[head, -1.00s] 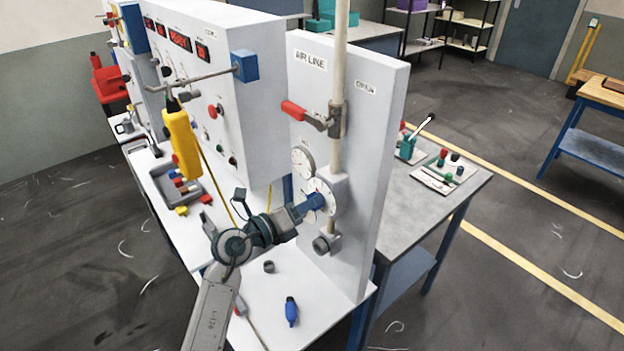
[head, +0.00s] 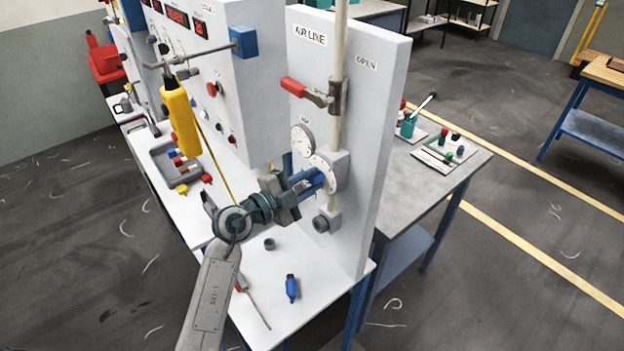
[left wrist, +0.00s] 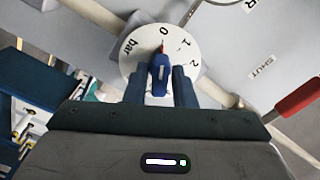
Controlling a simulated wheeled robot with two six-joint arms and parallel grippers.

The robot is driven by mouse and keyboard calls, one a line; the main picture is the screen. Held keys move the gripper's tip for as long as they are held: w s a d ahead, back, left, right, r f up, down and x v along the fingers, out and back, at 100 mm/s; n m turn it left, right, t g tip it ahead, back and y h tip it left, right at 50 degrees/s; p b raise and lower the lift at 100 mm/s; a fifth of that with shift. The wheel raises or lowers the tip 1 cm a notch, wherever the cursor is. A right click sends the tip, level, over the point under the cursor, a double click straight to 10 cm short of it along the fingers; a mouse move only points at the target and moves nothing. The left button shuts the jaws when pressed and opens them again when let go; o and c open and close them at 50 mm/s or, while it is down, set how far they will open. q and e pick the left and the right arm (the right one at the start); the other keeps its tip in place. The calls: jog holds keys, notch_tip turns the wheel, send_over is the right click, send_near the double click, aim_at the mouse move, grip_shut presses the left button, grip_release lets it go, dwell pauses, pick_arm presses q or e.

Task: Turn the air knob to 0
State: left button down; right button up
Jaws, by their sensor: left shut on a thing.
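The air knob (left wrist: 159,73) is a small blue knob at the middle of a round white dial marked 0, 1, 2 and "bar". In the left wrist view its red pointer tip is at or very near the 0. The dial (left wrist: 136,63) also shows in the head view (head: 328,165), low on the white "AIR LINE" panel. My left gripper (left wrist: 161,82) is shut on the knob, one finger on each side; it also shows in the head view (head: 313,185). There the fingers largely hide the knob. My right gripper is not in view.
Just above the dial is a round gauge (head: 301,139). A red-handled valve (head: 294,87) sits higher on the pipe. A yellow pendant (head: 181,122) hangs to the left. A blue-capped item (head: 291,288) and a screwdriver (head: 253,303) lie on the white bench below.

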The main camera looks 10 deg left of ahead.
pick_arm(q)
jog(key=c, duration=1.4)
grip_release()
jog(key=v, duration=0.7)
